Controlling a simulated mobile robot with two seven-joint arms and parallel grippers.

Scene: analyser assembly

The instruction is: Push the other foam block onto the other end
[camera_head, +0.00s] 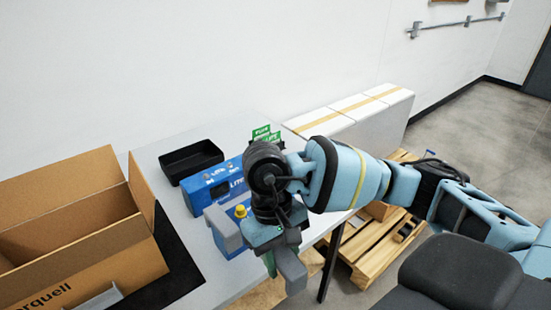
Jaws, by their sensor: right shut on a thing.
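A blue analyser (238,207) with a yellow knob (241,211) lies on the table, partly hidden behind my right gripper. A grey foam block (224,231) sits at its left end. My right gripper (276,254) comes in from the right and is shut on another grey foam block (291,270), near the analyser's right side and the table's right edge. The arm hides the analyser's right end, so I cannot tell whether this block touches it. My left gripper is not in view.
A blue case (211,183) with white lettering stands behind, beside a black tray (190,158) and green cards (262,132). An open cardboard box (75,255) fills the left on a black mat (182,262). White boxes (350,117) and a wooden pallet (372,258) are at the right.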

